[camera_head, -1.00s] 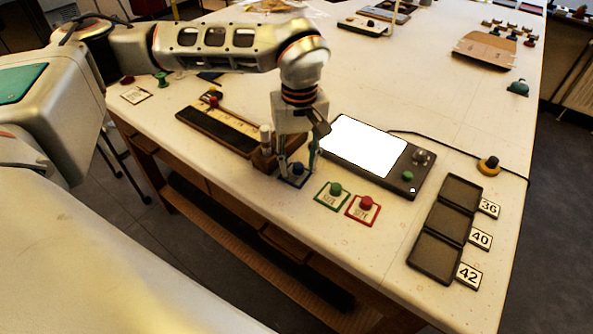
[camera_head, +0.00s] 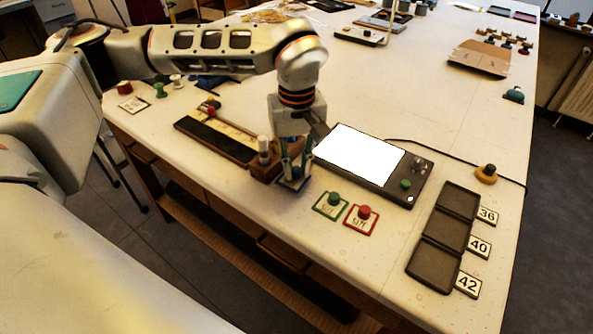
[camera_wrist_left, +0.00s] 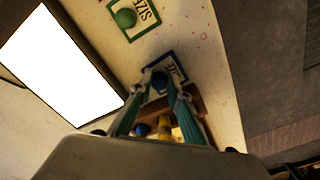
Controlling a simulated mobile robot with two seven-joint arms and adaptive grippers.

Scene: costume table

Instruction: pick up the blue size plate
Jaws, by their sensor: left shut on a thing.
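The blue size plate (camera_head: 293,185) is a small square plate with a blue border and a blue knob, near the table's front edge. My left gripper (camera_head: 296,172) points down and is shut on its knob. The plate looks slightly raised, though the gap to the table is hard to judge. In the left wrist view, the blue size plate (camera_wrist_left: 176,68) shows between and beyond the fingertips of my left gripper (camera_wrist_left: 161,84). The fingers partly hide the plate and its knob. My right gripper is not in view.
Green (camera_head: 331,206) and red (camera_head: 360,221) size plates lie just right. A wooden block (camera_head: 262,172) stands close on the left. A tablet device (camera_head: 413,172) lies behind. Dark trays (camera_head: 432,264) marked 36, 40 and 42 stand at right. Clear table lies beyond the device.

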